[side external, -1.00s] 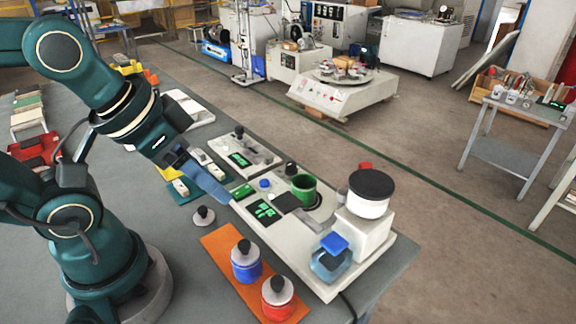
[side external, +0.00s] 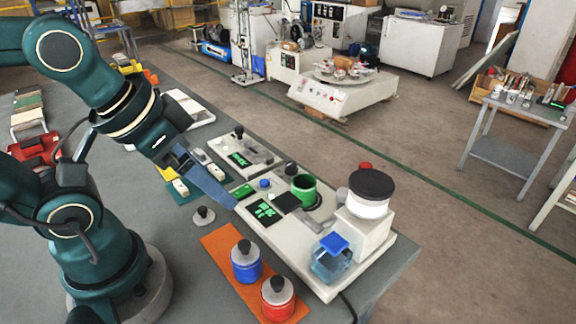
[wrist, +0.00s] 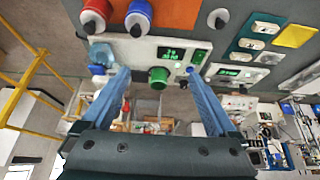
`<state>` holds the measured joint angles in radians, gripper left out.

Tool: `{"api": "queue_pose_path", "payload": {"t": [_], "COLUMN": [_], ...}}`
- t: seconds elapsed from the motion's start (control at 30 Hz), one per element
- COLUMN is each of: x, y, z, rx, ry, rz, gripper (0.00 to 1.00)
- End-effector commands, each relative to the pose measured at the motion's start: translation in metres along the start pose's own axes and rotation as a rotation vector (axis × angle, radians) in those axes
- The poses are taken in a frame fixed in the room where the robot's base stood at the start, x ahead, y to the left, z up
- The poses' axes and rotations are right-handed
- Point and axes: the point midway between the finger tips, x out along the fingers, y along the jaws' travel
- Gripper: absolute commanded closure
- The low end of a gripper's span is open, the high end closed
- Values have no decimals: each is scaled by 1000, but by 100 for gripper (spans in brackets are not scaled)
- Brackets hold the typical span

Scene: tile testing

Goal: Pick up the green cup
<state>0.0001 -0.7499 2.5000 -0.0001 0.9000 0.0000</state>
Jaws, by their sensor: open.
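The green cup (side external: 303,187) stands upright on the large white instrument (side external: 330,278), just behind its dark square pad. It also shows in the wrist view (wrist: 157,72), between and beyond my fingers. My gripper (side external: 228,200) is open and empty, its blue fingers at the left edge of the instrument, apart from the cup. In the wrist view my gripper's two fingers (wrist: 157,70) are spread wide, one on each side of the cup.
An orange mat (side external: 222,240) holds a blue jar (side external: 246,266) and a red jar (side external: 278,300). A black-lidded white container (side external: 370,195) and a blue-topped glass bottle (side external: 332,262) stand right of the cup. A smaller white scale (side external: 262,158) lies behind.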

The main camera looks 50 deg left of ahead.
Motion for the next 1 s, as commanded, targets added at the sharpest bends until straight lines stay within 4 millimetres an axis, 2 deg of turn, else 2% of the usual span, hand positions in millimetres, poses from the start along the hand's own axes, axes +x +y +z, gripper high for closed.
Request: {"api": "queue_pose_path", "payload": {"t": [0.27, 0.37, 0.53, 0.67, 0.87, 1.0], "x": [0, -9, -19, -16, 7, 36], "y": [0, 0, 0, -1, -2, -3], "z": [2, -10, -44, -74, -116, -138], "rx": [16, 39, 90, 128, 177, 204], "ry": [-9, 14, -7, -55, -148, -222], "rz": [0, 0, 0, 2, 11, 20], "gripper": [7, 7, 7, 7, 7, 7]}}
